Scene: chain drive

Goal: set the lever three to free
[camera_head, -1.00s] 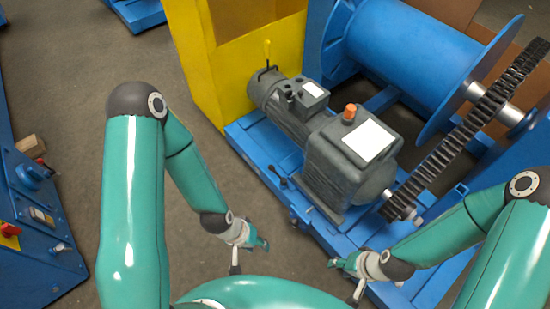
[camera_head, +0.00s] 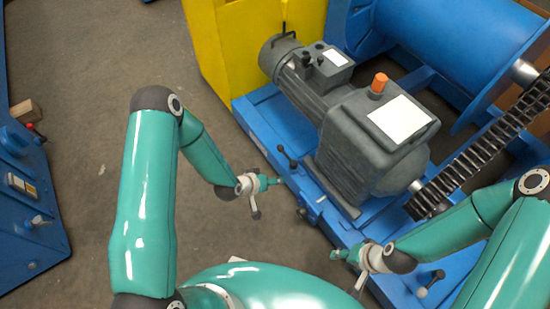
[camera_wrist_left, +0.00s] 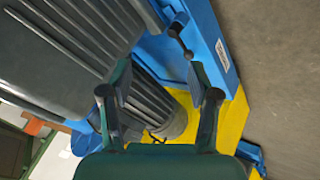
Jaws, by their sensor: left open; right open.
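A small lever with dark knobs (camera_head: 287,157) stands on the near edge of the blue machine base. A similar lever shows in the left wrist view (camera_wrist_left: 180,38), beyond the right finger. No number is readable, so I cannot tell which is lever three. My left gripper (camera_head: 274,182) is open and empty, just below and left of the dark-knobbed lever, apart from it; its fingers also show in the left wrist view (camera_wrist_left: 160,80). My right gripper (camera_head: 343,256) is open and empty by the base's near side.
A grey motor and gearbox (camera_head: 365,150) with an orange cap stands on the blue base (camera_head: 262,118). A chain (camera_head: 490,150) and blue drum (camera_head: 450,40) are at right, a yellow housing (camera_head: 225,60) behind. A blue control panel (camera_head: 25,220) is at far left. Floor between is clear.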

